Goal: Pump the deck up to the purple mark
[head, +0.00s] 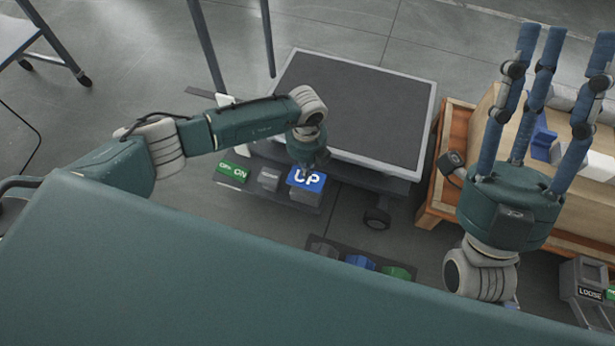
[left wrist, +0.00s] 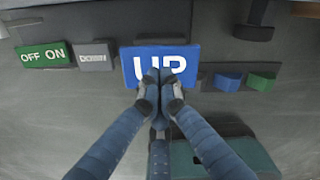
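The deck (head: 355,110) is a dark grey platform with a white rim, at the upper middle of the head view. At its near edge are a blue UP pedal (head: 307,181), a grey DOWN pedal (head: 269,179) and a green OFF ON pedal (head: 232,173). My left gripper (head: 308,172) points down over the UP pedal. In the left wrist view its fingertips (left wrist: 162,76) are together, empty, over the lower part of the UP pedal (left wrist: 143,62); I cannot tell whether they press it. My right gripper (head: 553,45) is raised at right, fingers spread and empty. I see no purple mark.
A wooden crate (head: 432,190) with blue and white items stands right of the deck. More pedals, including blue (head: 360,262) and green (head: 398,272), lie nearer me. A grey unit labelled LOOSE (head: 588,292) is at lower right. The floor at upper left is mostly free.

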